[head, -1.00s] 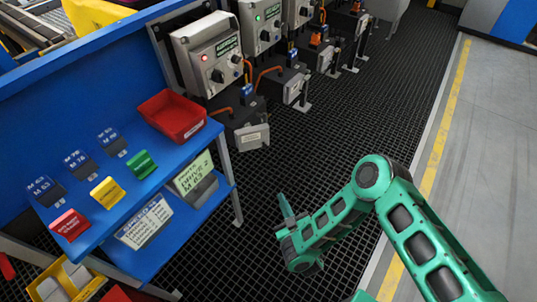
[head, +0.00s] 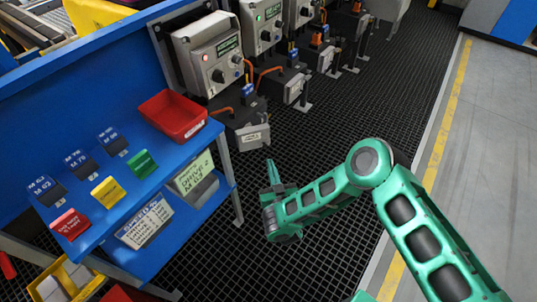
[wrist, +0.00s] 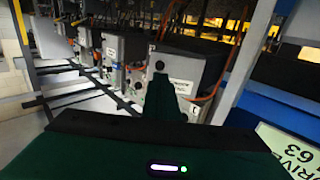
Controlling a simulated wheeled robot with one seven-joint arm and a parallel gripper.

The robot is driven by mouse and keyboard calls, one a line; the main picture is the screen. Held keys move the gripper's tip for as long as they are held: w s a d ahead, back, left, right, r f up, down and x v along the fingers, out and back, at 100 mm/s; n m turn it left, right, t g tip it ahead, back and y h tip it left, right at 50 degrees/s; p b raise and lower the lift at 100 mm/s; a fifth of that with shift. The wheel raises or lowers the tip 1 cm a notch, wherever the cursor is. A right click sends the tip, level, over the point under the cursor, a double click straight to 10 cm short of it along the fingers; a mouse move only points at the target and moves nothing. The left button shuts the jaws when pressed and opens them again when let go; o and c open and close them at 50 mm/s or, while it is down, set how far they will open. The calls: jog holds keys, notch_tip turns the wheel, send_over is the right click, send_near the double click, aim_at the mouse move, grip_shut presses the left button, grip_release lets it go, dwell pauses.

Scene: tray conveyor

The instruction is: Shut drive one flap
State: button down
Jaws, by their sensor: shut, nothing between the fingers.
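The nearest drive unit stands on the dark grid floor below the first control box (head: 213,55). A grey labelled flap (head: 252,138) sticks out at its front, low and tilted; I cannot tell its exact angle. In the wrist view a grey labelled drive housing (wrist: 187,78) stands ahead, partly hidden behind the finger. My gripper (head: 271,168) is shut and empty, in front of and below the flap in the picture, apart from it. Its shut fingers (wrist: 160,90) also show in the wrist view, pointing toward the housings.
A blue bench (head: 150,185) with a red bin (head: 172,114), colored tags and a sign reading "DRIVE M 63" (head: 193,173) stands left of my gripper. More drive units and control boxes (head: 263,22) run back in a row. The grid floor (head: 345,120) right of them is clear.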

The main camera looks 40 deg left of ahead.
aim_at(266, 147)
jog(key=shift+x, duration=3.25)
jog(key=shift+w+d, duration=0.1)
